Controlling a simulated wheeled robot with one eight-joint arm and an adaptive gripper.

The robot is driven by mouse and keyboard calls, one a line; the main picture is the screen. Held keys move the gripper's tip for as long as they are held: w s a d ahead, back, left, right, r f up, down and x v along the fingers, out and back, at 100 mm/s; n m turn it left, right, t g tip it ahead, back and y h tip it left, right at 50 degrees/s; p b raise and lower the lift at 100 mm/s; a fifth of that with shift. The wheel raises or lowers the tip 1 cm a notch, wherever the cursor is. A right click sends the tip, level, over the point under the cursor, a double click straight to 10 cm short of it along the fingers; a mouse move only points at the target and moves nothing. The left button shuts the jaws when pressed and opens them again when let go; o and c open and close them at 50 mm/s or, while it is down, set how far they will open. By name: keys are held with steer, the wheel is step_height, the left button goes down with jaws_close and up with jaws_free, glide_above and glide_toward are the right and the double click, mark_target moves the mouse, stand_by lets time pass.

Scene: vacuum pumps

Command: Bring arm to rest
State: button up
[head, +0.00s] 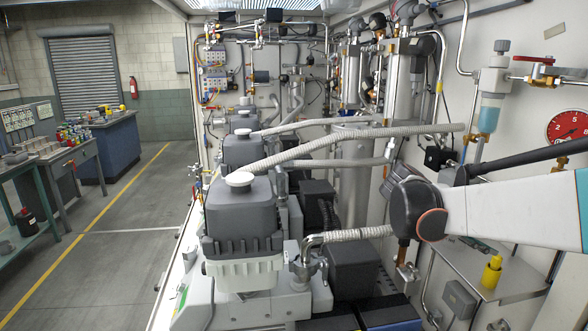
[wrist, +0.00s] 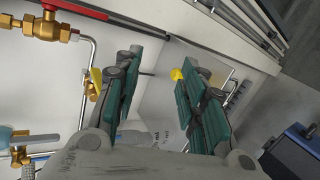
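My arm (head: 500,208) reaches in from the right edge of the head view, with a pale link and a dark rounded joint in front of the pump enclosure. I cannot make out my gripper clearly in the head view. In the wrist view my gripper (wrist: 165,98) shows two fingers with green pads, spread apart. The space between the pads is empty, with a pale panel behind it. No object is held.
Grey pumps (head: 240,212) and ribbed hoses (head: 335,145) fill the enclosure left of my arm. A red gauge (head: 568,126) and red-handled valve (wrist: 45,25) are nearby. The left floor aisle is clear.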

steer(key=s+a+f+m+t+y+b, duration=0.1)
steer(key=s+a+f+t+y, duration=0.3)
steer(key=a, duration=0.9)
steer(key=s+a+f+t+y+b, duration=0.3)
steer(key=s+a+f+y, duration=0.5)
steer(key=a, duration=0.5)
steer(key=s+f+t, duration=0.1)
steer(key=s+f, duration=0.1)
steer(key=s, duration=0.1)
steer(key=shift+s+a+m, duration=0.15)
steer(key=shift+s+m, duration=0.15)
steer(key=shift+m, duration=0.1)
